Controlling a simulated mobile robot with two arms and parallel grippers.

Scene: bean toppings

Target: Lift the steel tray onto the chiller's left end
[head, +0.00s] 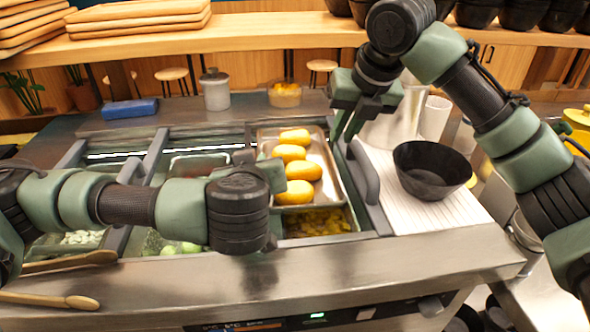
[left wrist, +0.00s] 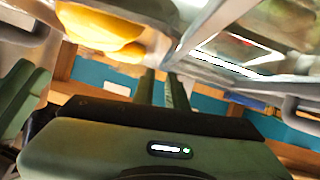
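The steel tray (head: 330,186) holds several yellow oblong pieces (head: 293,153) and lies over the right end of the chiller (head: 356,205). My left gripper (head: 270,172) is at the tray's left side, its fingers mostly hidden in the head view. In the left wrist view its fingers (left wrist: 163,88) are close together at the tray's rim (left wrist: 155,45), seemingly closed on it. My right gripper (head: 343,136) comes down at the tray's far right edge. Its fingers are apart, and I cannot make out contact with the rim.
A black bowl (head: 432,170) stands on the white ribbed board at right. A pan of yellow bits (head: 318,222) shows below the tray's near edge. A blue block (head: 129,109) and grey canister (head: 215,90) stand behind the chiller.

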